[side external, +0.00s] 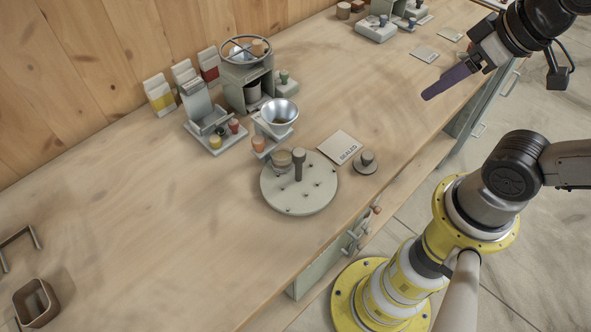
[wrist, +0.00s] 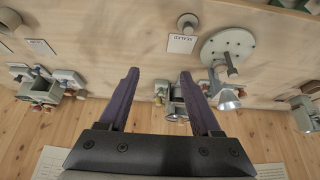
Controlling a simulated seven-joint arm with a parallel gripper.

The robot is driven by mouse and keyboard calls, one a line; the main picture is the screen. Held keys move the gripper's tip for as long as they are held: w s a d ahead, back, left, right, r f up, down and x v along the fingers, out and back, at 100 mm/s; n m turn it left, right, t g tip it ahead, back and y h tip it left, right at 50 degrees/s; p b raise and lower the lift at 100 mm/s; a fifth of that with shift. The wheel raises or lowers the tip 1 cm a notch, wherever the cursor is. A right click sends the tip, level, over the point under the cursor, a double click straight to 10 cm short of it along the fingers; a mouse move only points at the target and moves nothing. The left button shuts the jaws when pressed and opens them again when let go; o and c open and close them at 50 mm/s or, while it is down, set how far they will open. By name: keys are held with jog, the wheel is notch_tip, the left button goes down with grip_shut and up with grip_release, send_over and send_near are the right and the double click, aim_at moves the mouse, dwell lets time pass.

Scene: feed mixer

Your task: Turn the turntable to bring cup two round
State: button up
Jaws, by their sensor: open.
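The turntable (side external: 290,204) is a pale grey disc with several small pegs or holes and a tall brown knob (side external: 298,163) standing on it. It also shows at the upper right of the wrist view (wrist: 221,44). A tan cup (side external: 282,160) sits at the disc's back edge, near the metal funnel (side external: 279,112). An orange cup (side external: 258,145) stands beside the disc, by the funnel stand. I cannot read a number on either cup. My gripper (side external: 426,97) has purple fingers and is open and empty, high to the right of the turntable. Both fingers (wrist: 158,72) show spread apart in the wrist view.
A card marked SEALED (side external: 340,148) and a round lid with a knob (side external: 366,163) lie right of the turntable. A dispenser (side external: 204,112) and cartons (side external: 160,94) stand behind. A brown square container (side external: 36,303) is at the front left. The left worktop is mostly clear.

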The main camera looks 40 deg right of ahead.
jog(key=shift+c, duration=0.3)
jog(key=r+n+g, duration=0.1)
send_over(299, 152)
jog(key=s, duration=0.6)
jog(key=x, duration=1.3)
jog(key=shift+w+f, duration=0.15)
jog(key=shift+w, duration=0.05)
grip_shut()
